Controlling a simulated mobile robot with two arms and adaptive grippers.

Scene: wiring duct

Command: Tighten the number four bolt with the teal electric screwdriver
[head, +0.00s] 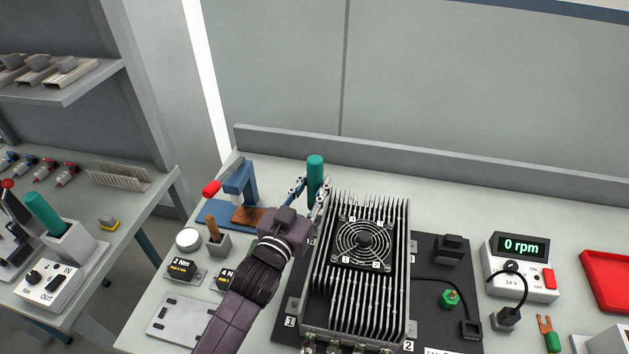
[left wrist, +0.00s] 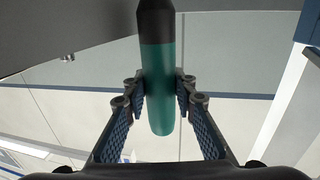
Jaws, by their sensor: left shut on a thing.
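My left gripper (head: 315,200) is shut on a teal screwdriver (head: 315,171) and holds it upright at the back left corner of the finned heat sink (head: 385,290). In the left wrist view the teal body of the screwdriver (left wrist: 159,85) sits between the two fingers, with its black end toward the top. Its tip is hidden in the head view. Number tags 1 (head: 290,322), 2 (head: 409,345) and 3 (head: 412,258) show around the heat sink. The back left corner, with any bolt there, is mostly hidden by my gripper. My right gripper is out of view.
A blue press with a red knob (head: 211,188) stands left of my gripper. A holder (head: 219,243), a 2 Nm block (head: 183,269) and a grey plate (head: 180,318) lie nearby. A 0 rpm meter (head: 522,268) stands right. Another teal handle (head: 43,212) stands on the side table.

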